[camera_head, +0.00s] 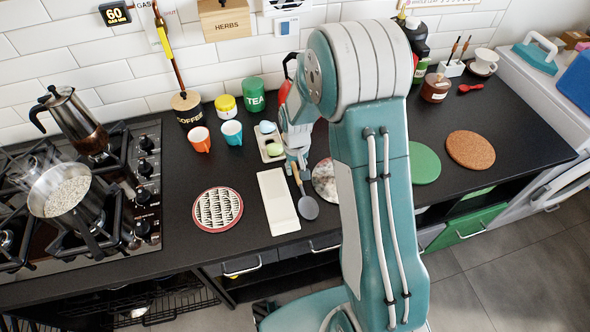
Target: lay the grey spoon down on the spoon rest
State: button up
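The grey spoon (308,208) has a rounded grey bowl and a brown handle, and shows just right of a white oblong plate. This plate (279,214) looks like the spoon rest; it lies flat on the dark counter, with nothing on it. My gripper (297,168) points down at the upper end of the spoon's handle, above and right of the plate. Its fingertips are small and overlap the handle, so I cannot tell whether they are closed on it. I also cannot tell whether the spoon touches the counter.
A round patterned trivet (217,222) lies left of the plate. A speckled round mat (325,182) is partly behind my arm. An orange cup (200,139), a blue cup (232,133) and a small tray (266,152) stand behind. The hob with a pan (61,190) is left.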

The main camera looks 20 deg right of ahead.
jog(key=shift+f, duration=0.45)
jog(key=shift+c, duration=0.3)
grip_shut()
jog(key=shift+r, duration=0.1)
